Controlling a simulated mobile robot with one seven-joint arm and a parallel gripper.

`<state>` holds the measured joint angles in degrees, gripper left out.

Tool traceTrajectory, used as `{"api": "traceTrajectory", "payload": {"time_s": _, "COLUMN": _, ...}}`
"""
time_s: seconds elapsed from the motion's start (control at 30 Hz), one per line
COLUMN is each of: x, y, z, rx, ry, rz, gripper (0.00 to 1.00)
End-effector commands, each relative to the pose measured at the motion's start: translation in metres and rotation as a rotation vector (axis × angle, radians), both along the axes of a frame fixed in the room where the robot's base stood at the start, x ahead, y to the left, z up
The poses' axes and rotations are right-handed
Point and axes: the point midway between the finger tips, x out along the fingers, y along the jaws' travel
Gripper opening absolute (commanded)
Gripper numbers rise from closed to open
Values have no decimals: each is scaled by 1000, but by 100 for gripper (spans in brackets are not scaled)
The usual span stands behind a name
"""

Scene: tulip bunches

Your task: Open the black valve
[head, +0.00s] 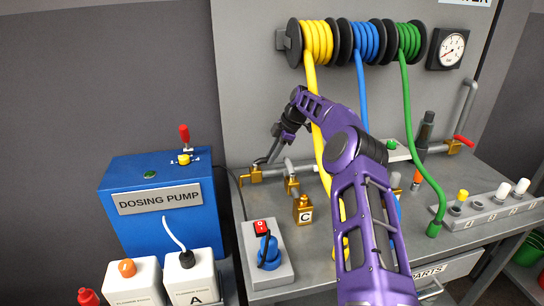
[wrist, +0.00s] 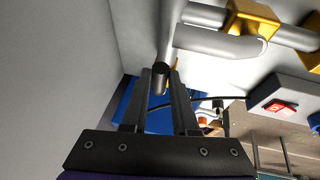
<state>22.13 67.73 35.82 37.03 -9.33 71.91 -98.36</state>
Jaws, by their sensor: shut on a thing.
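The black valve's lever (head: 274,150) rises at a slant from a brass valve body (head: 251,176) on the grey pipe, at the left of the bench. In the wrist view the lever's dark round end (wrist: 160,71) sits between my two fingers. My gripper (head: 280,136), at the end of my purple arm, is shut on this lever near its upper end. It also shows in the wrist view (wrist: 161,84), with a finger on each side of the lever. The exact contact is partly hidden in the head view.
The blue dosing pump (head: 160,205) stands left of the valve. Yellow (head: 314,95), blue (head: 360,80) and green (head: 410,110) hoses hang to the right, close to my arm.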

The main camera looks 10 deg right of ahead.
Motion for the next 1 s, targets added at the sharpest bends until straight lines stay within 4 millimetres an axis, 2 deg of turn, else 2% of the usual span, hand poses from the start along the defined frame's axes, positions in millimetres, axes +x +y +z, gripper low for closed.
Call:
{"api": "traceTrajectory", "payload": {"time_s": 0.6, "x": 2, "y": 0, "z": 0, "rx": -2, "ry": -2, "rz": 30, "gripper": 0}}
{"api": "traceTrajectory", "payload": {"time_s": 0.63, "x": 2, "y": 0, "z": 0, "rx": -2, "ry": -2, "rz": 30, "gripper": 29}}
{"api": "traceTrajectory", "payload": {"time_s": 0.77, "x": 2, "y": 0, "z": 0, "rx": -1, "ry": -2, "rz": 29, "gripper": 52}}
{"api": "traceTrajectory", "payload": {"time_s": 0.8, "x": 2, "y": 0, "z": 0, "rx": -1, "ry": -1, "rz": 29, "gripper": 57}}
{"api": "traceTrajectory", "payload": {"time_s": 1.0, "x": 2, "y": 0, "z": 0, "rx": -1, "ry": -1, "rz": 28, "gripper": 57}}
